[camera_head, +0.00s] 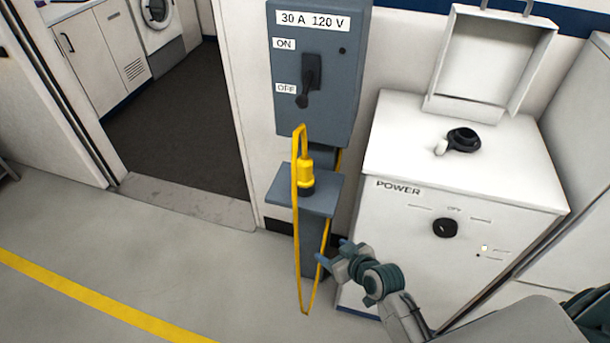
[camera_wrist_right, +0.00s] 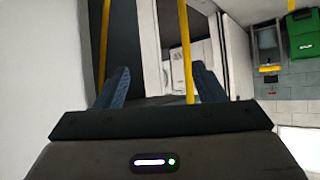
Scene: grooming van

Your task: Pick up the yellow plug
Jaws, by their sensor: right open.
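The yellow plug (camera_head: 306,172) stands upright with its dark lower end on a small grey shelf (camera_head: 328,200) below the switch box. A yellow cable (camera_head: 296,240) arches up from the plug and hangs in a long loop in front of the shelf. My right gripper (camera_head: 333,256) is open, below and right of the plug, close to the hanging cable. In the right wrist view the open fingers (camera_wrist_right: 155,88) show, with one yellow cable strand (camera_wrist_right: 187,55) between them near the right finger and another (camera_wrist_right: 103,45) beside the left finger. The plug is not visible there. My left gripper is not in view.
A grey switch box (camera_head: 318,75) labelled 30 A 120 V hangs above the shelf, its lever towards OFF. A white POWER cabinet (camera_head: 400,240) with an open lid (camera_head: 488,60), a round inlet (camera_head: 463,139) and a knob stands on the right. Floor on the left is clear.

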